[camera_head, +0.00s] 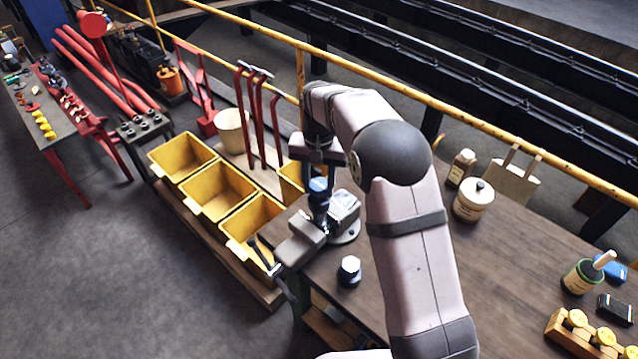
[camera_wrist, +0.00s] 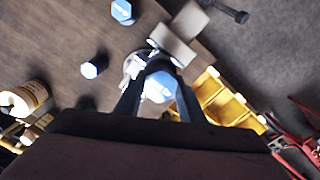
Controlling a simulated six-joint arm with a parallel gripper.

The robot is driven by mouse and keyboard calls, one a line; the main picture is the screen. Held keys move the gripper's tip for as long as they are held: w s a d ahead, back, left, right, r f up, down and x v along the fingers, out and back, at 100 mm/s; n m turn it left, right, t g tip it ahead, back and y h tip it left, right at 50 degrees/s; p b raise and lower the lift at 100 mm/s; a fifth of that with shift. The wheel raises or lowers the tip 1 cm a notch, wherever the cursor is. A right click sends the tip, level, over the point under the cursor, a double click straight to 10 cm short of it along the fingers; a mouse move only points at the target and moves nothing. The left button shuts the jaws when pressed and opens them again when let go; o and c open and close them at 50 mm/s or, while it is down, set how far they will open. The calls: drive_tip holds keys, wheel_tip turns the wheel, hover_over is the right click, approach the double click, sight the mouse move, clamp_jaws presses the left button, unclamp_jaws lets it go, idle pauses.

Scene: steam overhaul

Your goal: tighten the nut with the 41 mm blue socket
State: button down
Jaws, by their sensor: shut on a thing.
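My gripper (camera_head: 318,172) is shut on a dark socket with a blue top (camera_head: 318,186), held upright above or at the vise fixture. In the wrist view the blue hexagonal top (camera_wrist: 160,87) shows between my two dark fingers (camera_wrist: 157,100). The grey vise (camera_head: 300,240) stands at the table's left edge, with bright metal parts beside the held socket. The nut is hidden, and I cannot tell whether the socket touches it. Size marks are unreadable.
Yellow bins (camera_head: 222,190) lie left of the table. A white jar (camera_head: 473,203) and a bottle (camera_head: 461,168) stand right of my arm.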

drive_tip(key=shift+f+b, duration=0.7)
drive_tip(key=shift+f, duration=0.7)
drive_tip(key=c, duration=2.2)
unclamp_jaws()
clamp_jaws()
drive_tip(key=shift+m+p, duration=0.45)
drive_tip(key=shift+m, duration=1.65)
drive_tip(key=shift+m, duration=0.7)
drive_tip(key=shift+m+p, duration=0.35)
drive_tip(key=shift+m, duration=0.95)
